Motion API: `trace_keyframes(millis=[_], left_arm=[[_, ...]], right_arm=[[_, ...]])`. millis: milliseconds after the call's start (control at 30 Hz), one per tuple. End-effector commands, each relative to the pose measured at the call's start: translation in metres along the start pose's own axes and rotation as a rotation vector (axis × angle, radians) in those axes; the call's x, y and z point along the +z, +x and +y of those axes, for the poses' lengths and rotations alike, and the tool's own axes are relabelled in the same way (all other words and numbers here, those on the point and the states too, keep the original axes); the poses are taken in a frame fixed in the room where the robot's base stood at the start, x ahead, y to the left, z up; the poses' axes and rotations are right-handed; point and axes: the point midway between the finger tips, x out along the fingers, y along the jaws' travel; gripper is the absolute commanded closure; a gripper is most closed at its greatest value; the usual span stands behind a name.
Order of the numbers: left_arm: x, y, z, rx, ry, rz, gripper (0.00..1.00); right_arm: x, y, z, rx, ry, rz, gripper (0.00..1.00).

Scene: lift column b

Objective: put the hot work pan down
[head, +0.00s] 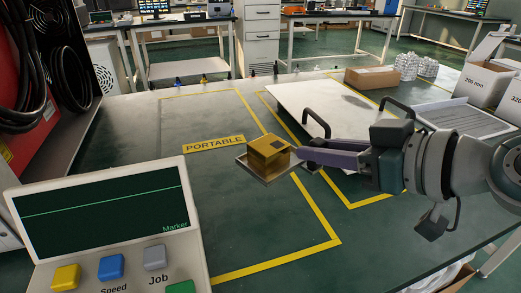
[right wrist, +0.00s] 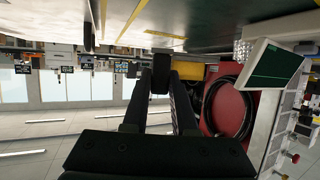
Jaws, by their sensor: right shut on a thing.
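The work pan (head: 262,176) is a small shallow metal tray with a brass-coloured block (head: 266,152) on it. In the head view it is near the middle, over the right border of the yellow-outlined area marked PORTABLE (head: 213,144). My right gripper (head: 308,156) reaches in from the right and is shut on the pan's near right side; the fingers hide the gripped part. The pan looks slightly tilted, and I cannot tell how far it is above the table. In the right wrist view the fingers (right wrist: 160,85) show, but the pan is not clear. My left gripper is not in view.
A white plate (head: 310,100) with black handles lies in the right outlined area. A control box (head: 100,225) stands at front left, a red machine with cables (head: 30,140) at far left. Cartons (head: 490,80) stand at the right. The PORTABLE area's green surface (head: 215,200) is clear.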

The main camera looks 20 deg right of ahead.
Motion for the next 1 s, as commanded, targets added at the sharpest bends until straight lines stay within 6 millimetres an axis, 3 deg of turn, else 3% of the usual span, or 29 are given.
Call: trace_keyframes(millis=[33, 333, 567, 967, 1000], left_arm=[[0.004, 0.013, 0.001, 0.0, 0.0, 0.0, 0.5], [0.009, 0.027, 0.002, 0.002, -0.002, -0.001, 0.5], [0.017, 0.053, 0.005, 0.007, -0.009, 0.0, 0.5], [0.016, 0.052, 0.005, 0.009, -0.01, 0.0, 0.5], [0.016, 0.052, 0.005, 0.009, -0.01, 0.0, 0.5]], right_arm=[[0.014, 0.006, 0.001, 0.0, -0.001, 0.005, 1.0], [0.033, 0.015, 0.001, 0.001, 0.0, 0.008, 1.0], [0.066, 0.028, 0.001, 0.001, -0.001, 0.006, 1.0], [0.067, 0.029, 0.001, 0.002, 0.001, 0.008, 1.0], [0.069, 0.029, 0.001, 0.0, -0.001, 0.002, 0.71]])
